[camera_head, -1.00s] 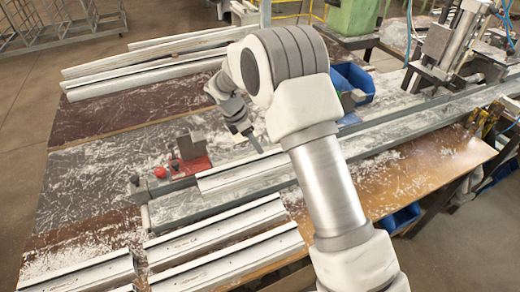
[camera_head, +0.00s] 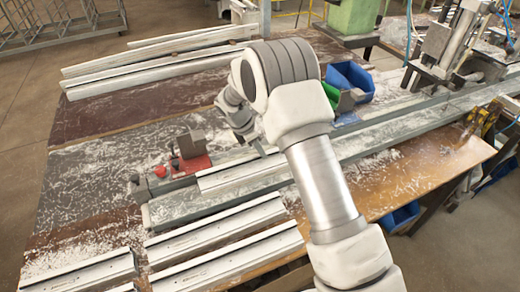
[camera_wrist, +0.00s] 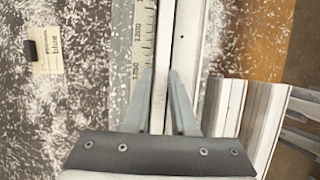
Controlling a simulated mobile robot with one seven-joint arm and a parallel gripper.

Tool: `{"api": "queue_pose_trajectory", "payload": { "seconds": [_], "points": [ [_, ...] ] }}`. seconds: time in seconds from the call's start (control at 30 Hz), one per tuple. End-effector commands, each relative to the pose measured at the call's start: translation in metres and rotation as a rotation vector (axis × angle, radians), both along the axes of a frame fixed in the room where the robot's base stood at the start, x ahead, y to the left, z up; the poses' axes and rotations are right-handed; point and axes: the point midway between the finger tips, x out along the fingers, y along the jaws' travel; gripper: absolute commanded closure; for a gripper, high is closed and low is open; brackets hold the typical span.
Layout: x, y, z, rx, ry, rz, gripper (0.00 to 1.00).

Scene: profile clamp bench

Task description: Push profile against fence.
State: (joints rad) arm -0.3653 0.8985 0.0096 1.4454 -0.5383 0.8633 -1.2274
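The pale profile (camera_head: 240,179) lies lengthwise along the front of the long grey fence (camera_head: 215,170), its left end near the red block. In the wrist view the profile (camera_wrist: 188,45) is the white strip to the right of the fence bar, a thin dark line between them; I cannot tell whether they touch. My gripper (camera_wrist: 161,78) points down over them, its two fingers apart, with the fence's light edge strip showing between them. The right finger overlaps the profile; contact is unclear. In the head view the gripper (camera_head: 259,148) is small and partly hidden by my arm.
A scale (camera_wrist: 142,40) runs along the fence's left. A red block (camera_head: 192,165) and red knob (camera_head: 160,171) stand at the left end. Other profiles (camera_head: 215,228) lie in front, more (camera_head: 160,66) behind. A blue bin (camera_head: 350,80) stands behind; a clamp machine (camera_head: 455,45) at right.

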Motion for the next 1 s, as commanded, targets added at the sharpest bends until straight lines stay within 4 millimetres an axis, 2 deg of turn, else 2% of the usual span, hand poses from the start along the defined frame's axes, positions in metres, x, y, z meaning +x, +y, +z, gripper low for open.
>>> {"api": "queue_pose_trajectory", "payload": {
  "seconds": [0.03,0.07,0.1,1.0],
  "points": [
    [0.0001,0.0001,0.0002,0.000,0.000,0.000,0.94],
    [0.0001,0.0001,0.0002,0.000,0.000,0.000,0.99],
    [0.0001,0.0001,0.0002,0.000,0.000,0.000,1.00],
    [0.0000,0.0004,0.0004,0.000,-0.001,0.000,1.00]
  ]
}}
